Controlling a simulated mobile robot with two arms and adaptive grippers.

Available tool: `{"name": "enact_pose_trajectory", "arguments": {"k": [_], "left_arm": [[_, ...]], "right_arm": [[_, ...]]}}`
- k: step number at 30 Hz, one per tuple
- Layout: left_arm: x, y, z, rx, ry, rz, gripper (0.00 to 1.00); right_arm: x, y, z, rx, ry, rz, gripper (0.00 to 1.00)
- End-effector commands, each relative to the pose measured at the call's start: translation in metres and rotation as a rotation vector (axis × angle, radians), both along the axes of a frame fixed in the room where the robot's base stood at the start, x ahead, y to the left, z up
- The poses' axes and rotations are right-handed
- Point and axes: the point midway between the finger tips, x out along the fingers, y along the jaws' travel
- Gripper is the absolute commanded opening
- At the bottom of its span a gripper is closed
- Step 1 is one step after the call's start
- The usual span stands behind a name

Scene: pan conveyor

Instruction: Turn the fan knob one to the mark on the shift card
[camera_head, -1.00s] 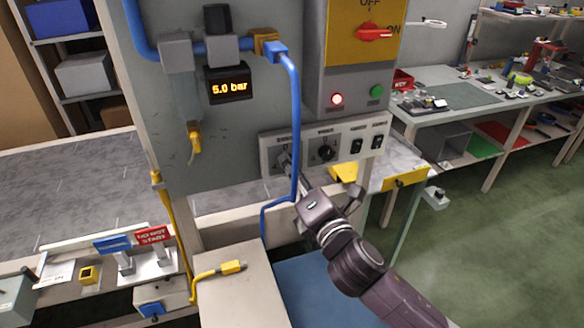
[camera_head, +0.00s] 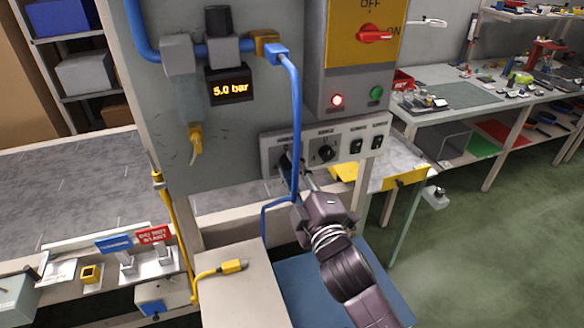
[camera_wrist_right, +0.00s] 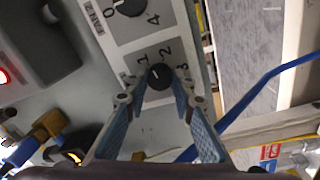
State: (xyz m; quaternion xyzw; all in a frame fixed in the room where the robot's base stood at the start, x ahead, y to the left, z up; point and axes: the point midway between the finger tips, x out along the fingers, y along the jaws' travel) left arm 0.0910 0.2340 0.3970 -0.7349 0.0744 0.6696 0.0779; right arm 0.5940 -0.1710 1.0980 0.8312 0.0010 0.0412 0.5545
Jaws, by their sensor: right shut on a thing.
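My right gripper (camera_head: 291,168) reaches the left end of the grey knob panel (camera_head: 350,143) in the head view. In the right wrist view its two blue fingers (camera_wrist_right: 159,78) are shut on a black round knob (camera_wrist_right: 158,77), one on each side. The digits 1, 2 and 3 show around this knob. A small white line shows on its face; its exact setting is hard to read. A second black knob (camera_wrist_right: 128,6), beside a label reading FAN 2, is at the top; it also shows in the head view (camera_head: 326,152). I cannot identify the shift card. My left gripper is out of view.
A blue hose (camera_head: 295,110) hangs just in front of the panel's left end, close to my right gripper. A switch box with a red handle (camera_head: 374,34) is above. A yellow plug (camera_head: 232,266) lies on the ledge below.

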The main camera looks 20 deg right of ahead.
Motion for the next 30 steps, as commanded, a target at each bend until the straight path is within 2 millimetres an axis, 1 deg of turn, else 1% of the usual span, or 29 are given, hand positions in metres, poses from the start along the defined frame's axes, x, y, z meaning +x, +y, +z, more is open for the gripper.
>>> {"name": "enact_pose_trajectory", "arguments": {"k": [6, 15, 22, 30], "left_arm": [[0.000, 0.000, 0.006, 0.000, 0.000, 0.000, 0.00], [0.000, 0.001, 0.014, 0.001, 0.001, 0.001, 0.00], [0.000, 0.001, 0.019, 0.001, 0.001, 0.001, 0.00], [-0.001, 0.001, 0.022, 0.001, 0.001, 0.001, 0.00]], "right_arm": [[0.000, 0.000, -0.002, 0.211, 0.015, -0.002, 0.00], [0.000, 0.001, -0.002, 0.470, 0.023, -0.002, 0.00], [0.000, 0.002, -0.003, 0.614, 0.029, -0.003, 0.00], [0.000, 0.001, -0.003, 0.700, 0.032, -0.003, 0.00]]}}
